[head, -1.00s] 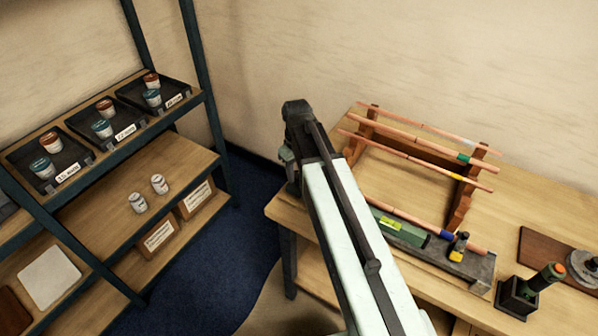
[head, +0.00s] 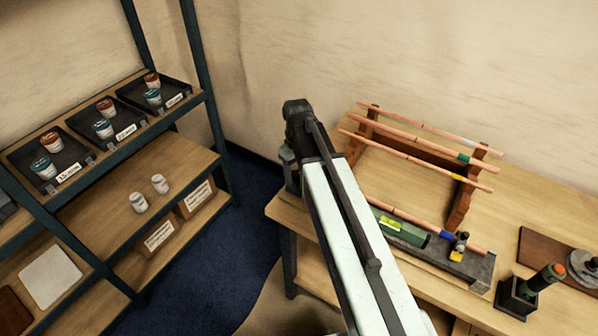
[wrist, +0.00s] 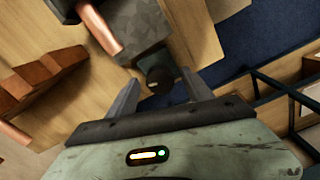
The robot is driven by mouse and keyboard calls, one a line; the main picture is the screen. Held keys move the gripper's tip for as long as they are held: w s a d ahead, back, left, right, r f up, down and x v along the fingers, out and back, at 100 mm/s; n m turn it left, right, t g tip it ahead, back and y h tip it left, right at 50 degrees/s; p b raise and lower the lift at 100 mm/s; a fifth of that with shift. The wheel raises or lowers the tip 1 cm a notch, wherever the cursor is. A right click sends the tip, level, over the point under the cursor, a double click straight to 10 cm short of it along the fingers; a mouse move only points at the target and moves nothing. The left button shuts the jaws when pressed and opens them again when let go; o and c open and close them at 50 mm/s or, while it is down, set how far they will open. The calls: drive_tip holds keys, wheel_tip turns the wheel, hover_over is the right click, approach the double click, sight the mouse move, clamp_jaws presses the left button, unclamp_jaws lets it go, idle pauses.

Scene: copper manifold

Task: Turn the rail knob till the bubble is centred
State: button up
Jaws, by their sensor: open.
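The grey rail (head: 455,268) lies on the bench with a copper pipe (head: 408,215) along it. A green level (head: 405,231) with a yellow-green vial (head: 390,223) sits on it; the bubble is too small to read. In the wrist view the rail's end (wrist: 140,28) is at the top. A dark round knob (wrist: 160,78) stands at that end, between the fingers of my gripper (wrist: 160,92). The gripper is open, with a gap to the knob on each side. In the head view my gripper (head: 291,170) is at the bench's left end; my arm hides the knob.
A wooden rack (head: 462,200) with several copper pipes stands behind the rail. A black holder (head: 515,298) with a green-handled tool is at the right. Shelves (head: 95,165) with trays and jars stand left, across blue floor (head: 240,225).

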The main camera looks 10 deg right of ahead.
sight(297, 174)
wheel_tip(297, 174, up, 8)
drive_tip(key=p, duration=0.7)
drive_tip(key=shift+f, duration=0.2)
drive_tip(key=shift+f, duration=0.1)
